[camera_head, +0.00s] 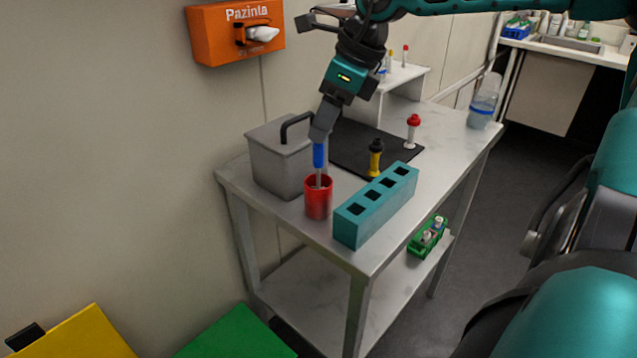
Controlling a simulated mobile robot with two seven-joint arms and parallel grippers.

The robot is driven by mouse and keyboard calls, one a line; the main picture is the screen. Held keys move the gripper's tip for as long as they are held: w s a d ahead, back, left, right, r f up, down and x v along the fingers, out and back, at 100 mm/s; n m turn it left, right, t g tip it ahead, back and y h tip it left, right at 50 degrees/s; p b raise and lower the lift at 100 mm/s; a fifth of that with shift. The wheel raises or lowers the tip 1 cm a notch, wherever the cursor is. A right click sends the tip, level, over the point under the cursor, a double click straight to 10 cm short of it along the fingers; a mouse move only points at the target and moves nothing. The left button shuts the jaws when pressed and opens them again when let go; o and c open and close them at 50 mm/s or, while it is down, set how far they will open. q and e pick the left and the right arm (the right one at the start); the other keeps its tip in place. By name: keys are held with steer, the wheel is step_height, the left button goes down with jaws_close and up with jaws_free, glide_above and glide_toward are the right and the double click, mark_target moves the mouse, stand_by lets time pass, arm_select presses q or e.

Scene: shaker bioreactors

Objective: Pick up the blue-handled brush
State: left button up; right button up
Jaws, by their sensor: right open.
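The blue-handled brush (319,155) stands upright in a red cup (318,200) near the front left of the grey table. Its blue handle points up and its lower end is hidden inside the cup. My right gripper (321,138) points down at the top of the handle, with its fingertips at the handle's upper end. The jaws are open; the gap between the fingers is seen edge-on, and I cannot tell whether they touch the handle. My left gripper is not in view.
A grey box with a black handle (279,165) stands close left of the cup. A teal block with square holes (376,208) stands close right. Behind are a black mat (350,150), yellow-black (375,160) and red-white (412,132) items. An orange dispenser (236,32) hangs on the wall.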

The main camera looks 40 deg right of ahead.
mark_target(315, 165)
steer(key=shift+x, duration=2.4)
steer(key=shift+w+d, duration=0.1)
steer(key=shift+w, duration=0.05)
steer(key=shift+c, duration=0.4)
steer(key=shift+r, duration=0.1)
jaws_close()
